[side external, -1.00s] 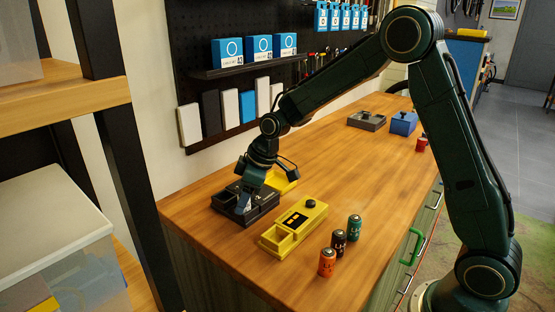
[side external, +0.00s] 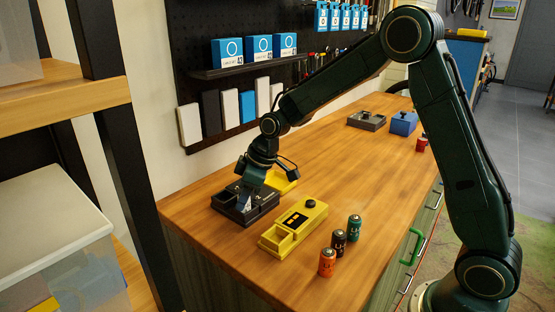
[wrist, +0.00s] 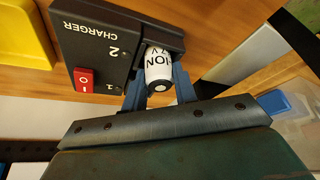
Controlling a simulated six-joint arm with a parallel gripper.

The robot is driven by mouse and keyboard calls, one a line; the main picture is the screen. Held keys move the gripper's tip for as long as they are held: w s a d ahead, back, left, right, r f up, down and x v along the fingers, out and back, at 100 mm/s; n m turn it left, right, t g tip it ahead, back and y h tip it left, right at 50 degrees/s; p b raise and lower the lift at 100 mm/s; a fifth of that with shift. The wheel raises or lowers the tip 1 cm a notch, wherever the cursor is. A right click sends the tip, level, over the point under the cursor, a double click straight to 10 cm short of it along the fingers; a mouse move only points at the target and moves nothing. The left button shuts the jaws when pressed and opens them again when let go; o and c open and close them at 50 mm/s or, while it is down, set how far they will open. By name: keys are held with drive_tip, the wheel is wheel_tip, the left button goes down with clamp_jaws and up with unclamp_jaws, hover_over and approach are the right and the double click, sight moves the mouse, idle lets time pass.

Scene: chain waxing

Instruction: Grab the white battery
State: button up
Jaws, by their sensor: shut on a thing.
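The white battery (wrist: 158,66), with dark lettering on its side, shows in the wrist view at the black charger's end. My gripper (wrist: 157,84) is shut on it, one blue-grey finger on each side. The battery's far end still reaches into a slot of the charger (wrist: 92,43); whether it has lifted clear of the slot floor I cannot tell. In the side view my gripper (side external: 244,204) points down into the black charger (side external: 262,209) on the bench, and the battery is hidden by the fingers.
A yellow charger (side external: 292,228) stands beside the black one. Orange (side external: 327,262), dark (side external: 338,243) and green (side external: 354,228) batteries stand upright near the bench's front edge. A yellow tray (side external: 280,184) lies behind the gripper. The middle of the bench is clear.

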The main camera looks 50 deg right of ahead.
drive_tip(key=shift+r, duration=0.1)
wheel_tip(320, 180, up, 20)
idle(0.6)
drive_tip(key=shift+s, duration=0.1)
idle(0.5)
